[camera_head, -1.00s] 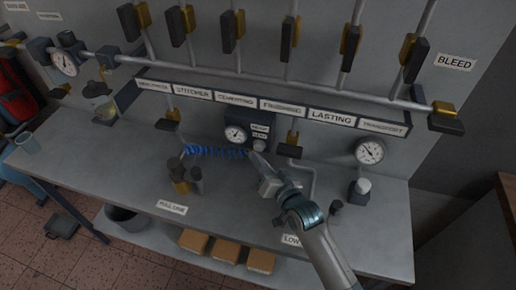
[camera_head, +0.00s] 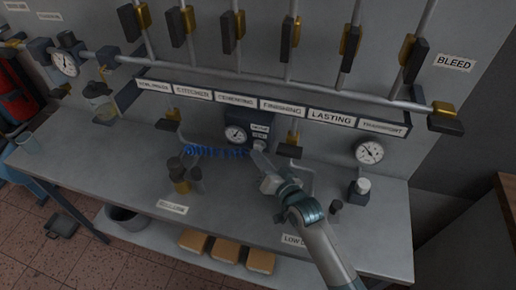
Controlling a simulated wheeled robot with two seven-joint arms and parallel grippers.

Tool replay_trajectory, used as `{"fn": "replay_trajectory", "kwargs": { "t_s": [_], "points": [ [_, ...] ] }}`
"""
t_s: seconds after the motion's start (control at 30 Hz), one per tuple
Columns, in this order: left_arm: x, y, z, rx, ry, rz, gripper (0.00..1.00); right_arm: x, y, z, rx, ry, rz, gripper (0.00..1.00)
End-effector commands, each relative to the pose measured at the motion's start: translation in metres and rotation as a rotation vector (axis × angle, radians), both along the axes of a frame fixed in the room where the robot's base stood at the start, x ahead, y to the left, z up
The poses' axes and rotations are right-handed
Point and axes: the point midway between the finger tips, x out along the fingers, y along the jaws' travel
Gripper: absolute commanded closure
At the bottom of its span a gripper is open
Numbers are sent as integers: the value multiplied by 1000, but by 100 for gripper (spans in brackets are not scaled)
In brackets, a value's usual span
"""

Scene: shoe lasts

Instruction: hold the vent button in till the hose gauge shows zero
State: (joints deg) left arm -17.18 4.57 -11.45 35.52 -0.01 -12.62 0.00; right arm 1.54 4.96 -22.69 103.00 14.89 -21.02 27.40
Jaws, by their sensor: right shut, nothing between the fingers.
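The hose gauge (camera_head: 236,134) is a small round white dial on a dark box at the middle of the panel. Its needle is too small to read. The vent button (camera_head: 259,144) is a pale round knob to the right of the dial, under a small label. My right gripper (camera_head: 256,154) is shut and empty, its tip at the lower edge of the button. I cannot tell whether it touches or presses the button. A blue coiled hose (camera_head: 214,151) runs left from below the box. My left gripper is not in view.
A larger gauge (camera_head: 369,152) is on the right and another (camera_head: 65,63) on the left. Brass-and-dark fittings (camera_head: 179,175) stand on the bench left of my arm. The bench's (camera_head: 120,166) left part is mostly clear.

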Motion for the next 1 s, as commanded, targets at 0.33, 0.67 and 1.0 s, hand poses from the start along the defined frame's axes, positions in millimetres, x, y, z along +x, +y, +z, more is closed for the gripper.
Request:
{"fn": "replay_trajectory", "kwargs": {
  "t_s": [0.33,0.67,1.0],
  "points": [
    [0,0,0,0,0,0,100,4,-1,0,0,0,0,100],
    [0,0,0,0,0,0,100,7,-2,0,-1,-1,0,100],
    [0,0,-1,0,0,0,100,10,-3,0,-1,-1,0,100]
  ]
}}
